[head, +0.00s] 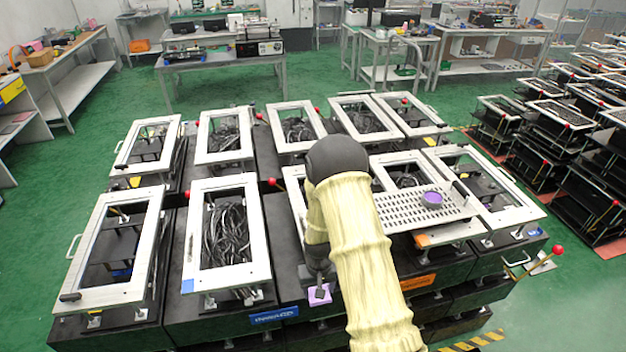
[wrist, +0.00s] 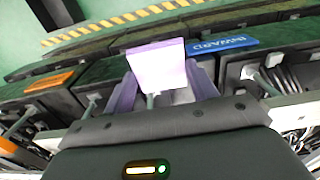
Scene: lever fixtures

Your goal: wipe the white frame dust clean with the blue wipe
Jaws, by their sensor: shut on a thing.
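My gripper (head: 319,284) points down at the front of the middle fixtures, below my pale arm. It is shut on a flat lilac pad (head: 320,296). In the wrist view the pad (wrist: 158,66) sits between two purple fingers. It looks lilac, not clearly blue, and I cannot tell for sure that it is the wipe. White rectangular frames stand on the black fixtures, such as this one left of my gripper (head: 262,265). A frame behind my arm is partly hidden. I cannot make out dust on any frame.
A perforated plate (head: 400,212) with a purple round piece (head: 432,198) lies right of my arm. Red-knobbed levers (head: 557,250) stick up among the fixtures. A blue label (head: 274,316) is on the fixture front. Green floor (head: 85,155) is open at the left.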

